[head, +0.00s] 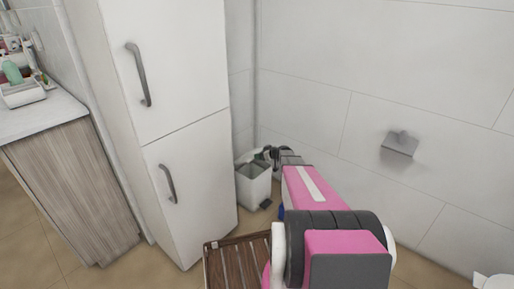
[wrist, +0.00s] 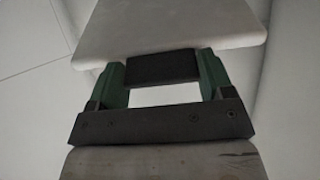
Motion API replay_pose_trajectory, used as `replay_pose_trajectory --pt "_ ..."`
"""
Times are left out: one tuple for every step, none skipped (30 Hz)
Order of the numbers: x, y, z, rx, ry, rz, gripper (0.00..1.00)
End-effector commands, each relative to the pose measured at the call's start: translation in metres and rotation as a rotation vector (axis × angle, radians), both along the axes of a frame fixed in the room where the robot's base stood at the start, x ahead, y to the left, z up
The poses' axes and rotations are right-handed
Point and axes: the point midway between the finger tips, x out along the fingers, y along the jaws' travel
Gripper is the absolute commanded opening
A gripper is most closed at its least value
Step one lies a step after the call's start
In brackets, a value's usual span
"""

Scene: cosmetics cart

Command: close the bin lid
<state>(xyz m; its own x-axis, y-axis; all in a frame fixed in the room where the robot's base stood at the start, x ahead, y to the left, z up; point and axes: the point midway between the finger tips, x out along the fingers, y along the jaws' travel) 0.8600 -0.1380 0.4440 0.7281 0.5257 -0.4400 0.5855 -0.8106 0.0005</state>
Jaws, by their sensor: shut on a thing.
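The white bin (head: 254,187) stands on the floor in the corner, beside the tall cabinet. Its lid (head: 248,157) is raised and leans up at the back of the bin, partly hidden by my gripper. My gripper (head: 264,155) reaches over the bin's top from the right. In the wrist view, the pale lid panel (wrist: 168,28) lies across the top of the picture. The exact contact is hard to see.
A tall white cabinet (head: 165,95) with two handles stands left of the bin. A slatted wooden stool or rack (head: 238,262) is in front. A tiled wall with a paper holder (head: 399,144) is right. A wood-fronted counter (head: 75,185) is far left.

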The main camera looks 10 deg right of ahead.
Motion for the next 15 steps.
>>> replay_pose_trajectory --pt "-0.005 -0.005 -0.011 0.023 -0.025 -0.003 0.32" --pt "-0.007 -0.006 -0.015 0.038 -0.044 -0.003 0.32" --pt "-0.010 -0.008 -0.022 0.055 -0.069 -0.003 0.32" --pt "-0.012 -0.010 -0.027 0.069 -0.088 -0.002 0.32" --pt "-0.014 -0.011 -0.032 0.083 -0.108 -0.002 0.32" --pt "-0.016 -0.013 -0.039 0.101 -0.133 -0.002 0.32" --pt "-0.018 -0.015 -0.045 0.115 -0.152 -0.001 0.32" --pt "-0.020 -0.017 -0.050 0.128 -0.171 -0.002 0.32" --pt "-0.022 -0.018 -0.057 0.147 -0.197 -0.002 0.32" --pt "-0.023 -0.019 -0.062 0.161 -0.216 -0.001 0.32" --pt "-0.024 -0.020 -0.067 0.174 -0.236 0.000 0.32" --pt "-0.026 -0.021 -0.075 0.192 -0.261 0.000 0.32" --pt "-0.027 -0.022 -0.080 0.205 -0.277 -0.001 0.32" --pt "-0.028 -0.023 -0.084 0.217 -0.296 0.001 0.32" --pt "-0.029 -0.024 -0.091 0.233 -0.319 0.001 0.32"
